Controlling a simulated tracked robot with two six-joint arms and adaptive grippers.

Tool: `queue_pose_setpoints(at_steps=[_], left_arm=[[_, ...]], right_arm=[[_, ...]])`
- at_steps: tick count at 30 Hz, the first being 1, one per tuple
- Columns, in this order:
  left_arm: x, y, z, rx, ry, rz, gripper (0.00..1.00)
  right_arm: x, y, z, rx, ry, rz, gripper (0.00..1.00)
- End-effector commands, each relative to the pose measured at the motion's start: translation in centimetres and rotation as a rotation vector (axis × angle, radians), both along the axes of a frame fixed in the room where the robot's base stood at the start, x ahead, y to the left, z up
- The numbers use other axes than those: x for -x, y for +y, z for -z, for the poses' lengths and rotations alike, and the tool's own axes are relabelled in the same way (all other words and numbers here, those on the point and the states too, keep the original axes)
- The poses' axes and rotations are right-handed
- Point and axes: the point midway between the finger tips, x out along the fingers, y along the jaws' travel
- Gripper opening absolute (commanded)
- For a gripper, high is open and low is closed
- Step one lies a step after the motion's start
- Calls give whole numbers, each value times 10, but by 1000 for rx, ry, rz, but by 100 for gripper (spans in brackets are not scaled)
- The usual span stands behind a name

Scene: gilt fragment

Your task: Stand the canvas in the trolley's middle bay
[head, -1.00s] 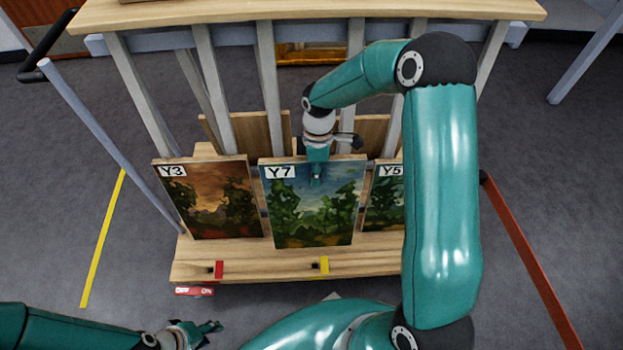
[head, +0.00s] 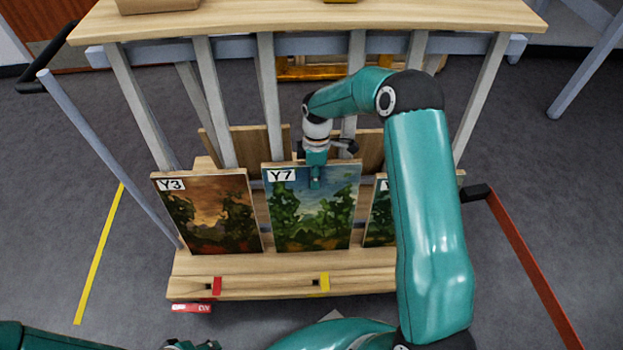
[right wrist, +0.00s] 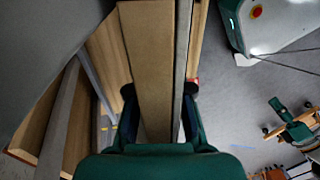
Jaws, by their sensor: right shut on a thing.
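The canvas labelled Y7 (head: 310,215), a green landscape under a blue sky, is upright in the trolley's (head: 230,288) middle bay, between two other canvases. My right gripper (head: 316,180) is shut on its top edge, and in the right wrist view the canvas (right wrist: 150,70) runs edge-on between the fingers. Its lower edge is at the lower shelf; I cannot tell whether it bears on it. My left gripper (head: 190,345) is mostly cut off at the bottom of the head view, away from the trolley; its jaws cannot be judged.
Canvas Y3 (head: 210,215) stands in the left bay. Another canvas (head: 379,215) stands in the right bay, partly behind my right arm. Red (head: 216,286) and yellow (head: 324,282) tabs sit on the shelf front. Grey posts (head: 268,95) rise behind the canvases.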

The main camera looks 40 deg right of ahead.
Motion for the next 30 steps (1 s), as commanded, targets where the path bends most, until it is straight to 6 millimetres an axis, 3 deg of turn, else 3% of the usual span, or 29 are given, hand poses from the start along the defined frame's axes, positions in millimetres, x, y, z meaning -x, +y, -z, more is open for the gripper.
queue_pose_setpoints(at_steps=[8,9,13,23,30], left_arm=[[0,0,0,0,0,0,40],[0,0,0,0,0,0,40],[0,0,0,0,0,0,40],[0,0,0,0,0,0,40],[0,0,-1,0,0,0,40]], right_arm=[[-1,0,0,0,-1,0,0],[-1,0,0,0,-1,0,27],[-1,0,0,1,-1,0,48],[0,0,0,0,0,0,50],[-5,-3,-23,2,-5,0,50]])
